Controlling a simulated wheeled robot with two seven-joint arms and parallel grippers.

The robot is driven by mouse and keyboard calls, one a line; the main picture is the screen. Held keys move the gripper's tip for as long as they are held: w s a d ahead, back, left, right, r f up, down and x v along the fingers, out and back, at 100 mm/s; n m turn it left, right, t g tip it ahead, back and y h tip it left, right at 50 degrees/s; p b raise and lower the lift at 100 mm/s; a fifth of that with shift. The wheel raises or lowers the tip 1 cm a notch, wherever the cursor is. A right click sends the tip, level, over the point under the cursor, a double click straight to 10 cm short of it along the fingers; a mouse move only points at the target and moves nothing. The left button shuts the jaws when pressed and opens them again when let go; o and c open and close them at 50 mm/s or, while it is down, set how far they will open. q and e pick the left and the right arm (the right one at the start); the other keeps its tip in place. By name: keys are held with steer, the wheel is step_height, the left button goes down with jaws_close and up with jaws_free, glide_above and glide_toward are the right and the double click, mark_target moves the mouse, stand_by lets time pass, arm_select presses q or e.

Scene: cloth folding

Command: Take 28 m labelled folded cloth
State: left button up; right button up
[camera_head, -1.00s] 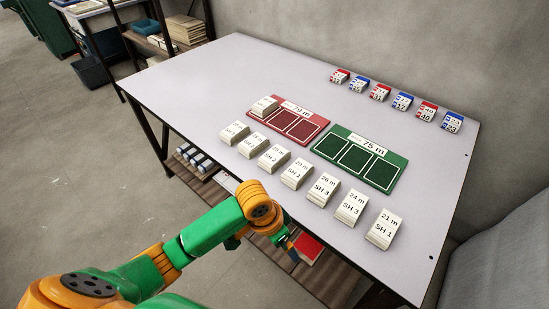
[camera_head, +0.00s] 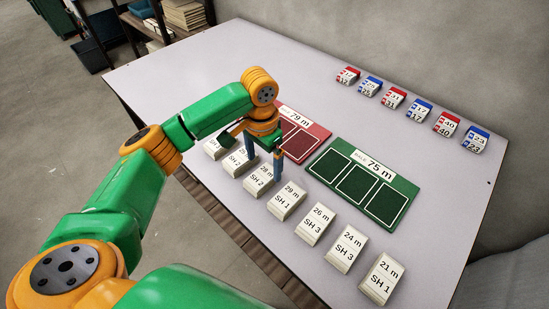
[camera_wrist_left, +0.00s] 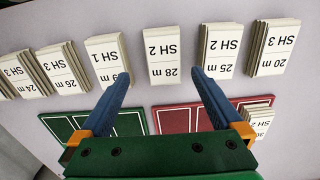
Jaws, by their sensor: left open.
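The folded cloth labelled 28 m SH 2 (camera_head: 259,181) lies flat in the near row on the table. In the left wrist view the same 28 m cloth (camera_wrist_left: 173,56) is upside down and lies just beyond the fingertips, within the gap between them. My left gripper (camera_head: 264,162) is open and empty, with blue fingers pointing down above the table beside this cloth. In the left wrist view its fingers (camera_wrist_left: 161,80) are spread wide; one fingertip is near the 29 m cloth (camera_wrist_left: 107,60). My right gripper is in neither view.
Neighbouring cloths are the 25 m one (camera_wrist_left: 220,50) and the 29 m one. A red card marked 79 m (camera_head: 302,143) and a green card marked 75 m (camera_head: 363,184) lie behind the row. Several red and blue tagged blocks (camera_head: 394,97) line the far edge.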

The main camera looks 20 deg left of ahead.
mark_target(262, 176)
arm_select(q)
steer(key=shift+w+f, duration=0.15)
steer(key=shift+w, duration=0.15)
steer(key=f, duration=0.4)
steer(key=s+f, duration=0.1)
steer(key=f, duration=0.1)
steer(key=shift+a, duration=0.35)
steer(key=shift+w+f, duration=0.15)
steer(key=shift+f, duration=0.05)
steer(key=shift+r, duration=0.15)
steer(key=c, duration=1.4)
